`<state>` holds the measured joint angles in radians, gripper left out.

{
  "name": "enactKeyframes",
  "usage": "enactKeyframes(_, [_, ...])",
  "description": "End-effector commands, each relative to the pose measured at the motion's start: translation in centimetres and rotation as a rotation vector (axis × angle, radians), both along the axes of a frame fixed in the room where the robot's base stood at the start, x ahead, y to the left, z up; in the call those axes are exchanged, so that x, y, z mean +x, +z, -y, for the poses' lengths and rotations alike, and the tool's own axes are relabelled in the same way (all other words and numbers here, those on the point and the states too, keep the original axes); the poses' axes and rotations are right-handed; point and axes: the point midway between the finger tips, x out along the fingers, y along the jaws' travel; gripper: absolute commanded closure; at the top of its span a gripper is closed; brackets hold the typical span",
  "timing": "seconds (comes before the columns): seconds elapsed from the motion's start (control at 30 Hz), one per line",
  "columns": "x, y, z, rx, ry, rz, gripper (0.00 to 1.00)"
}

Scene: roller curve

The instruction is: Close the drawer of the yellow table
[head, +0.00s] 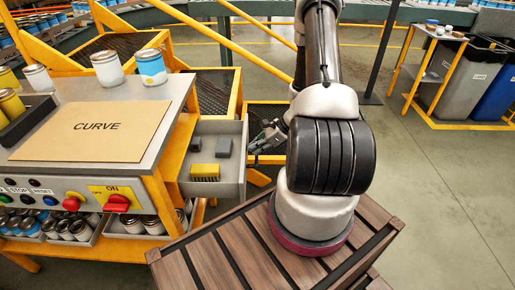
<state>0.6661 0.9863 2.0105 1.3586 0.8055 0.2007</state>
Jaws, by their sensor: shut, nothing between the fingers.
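The yellow table (157,190) stands on the left with a grey top. Its grey drawer (228,186) is pulled out from the table's right side. Inside the drawer lie a yellow block (205,173) and small grey blocks (224,146). My gripper (257,146) is shut and empty, just to the right of the drawer's outer end and close to it. My arm partly hides the gripper, and I cannot tell whether it touches the drawer.
The tabletop holds a cardboard sheet marked CURVE (92,130) and several cans (107,68). Control buttons (117,203) line its front edge. Bins (447,75) stand at the far right. The floor (440,190) at right is clear.

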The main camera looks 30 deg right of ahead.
Motion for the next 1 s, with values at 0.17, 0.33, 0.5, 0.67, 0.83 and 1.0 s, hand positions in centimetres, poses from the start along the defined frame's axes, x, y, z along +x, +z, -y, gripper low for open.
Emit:
enactKeyframes(0.17, [1.5,0.0,-2.3,0.001,0.005,0.000,1.00])
enactKeyframes(0.33, [3.7,0.0,-5.6,0.000,0.006,0.001,1.00])
enactKeyframes(0.5, [6.1,0.0,-9.3,0.000,0.006,0.001,1.00])
enactKeyframes(0.67, [8.3,0.0,-12.4,0.000,0.006,0.002,1.00])
enactKeyframes(0.83, [10.0,0.0,-15.0,0.000,0.004,0.002,1.00])
enactKeyframes(1.0, [11.1,0.0,-16.6,0.000,0.004,0.001,1.00])
